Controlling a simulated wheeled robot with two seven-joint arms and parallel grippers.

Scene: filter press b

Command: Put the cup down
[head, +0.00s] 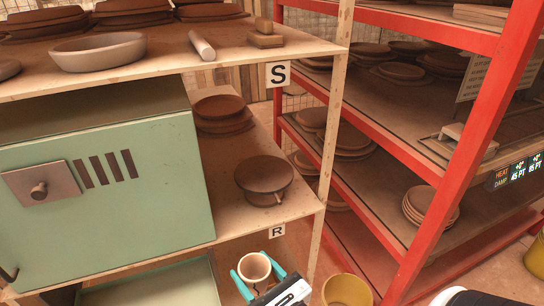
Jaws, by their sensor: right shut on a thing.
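The cup (254,266), small and cream with a brown inside, is at the bottom middle of the head view. My right gripper (258,274) is shut on it, with one teal finger on each side. The cup looks upright, its rim facing up; its lower part is partly hidden by the gripper. It is in front of the wooden shelf unit, below the R label (277,231). I cannot tell whether anything touches its base. My left gripper is not in view.
A brown bowl (264,178) and stacked plates (222,112) stand on the middle shelf (236,219) beside a green cabinet (95,180). A yellow container (346,291) is right of the cup. A red rack (385,140) with stacked dishes stands at right.

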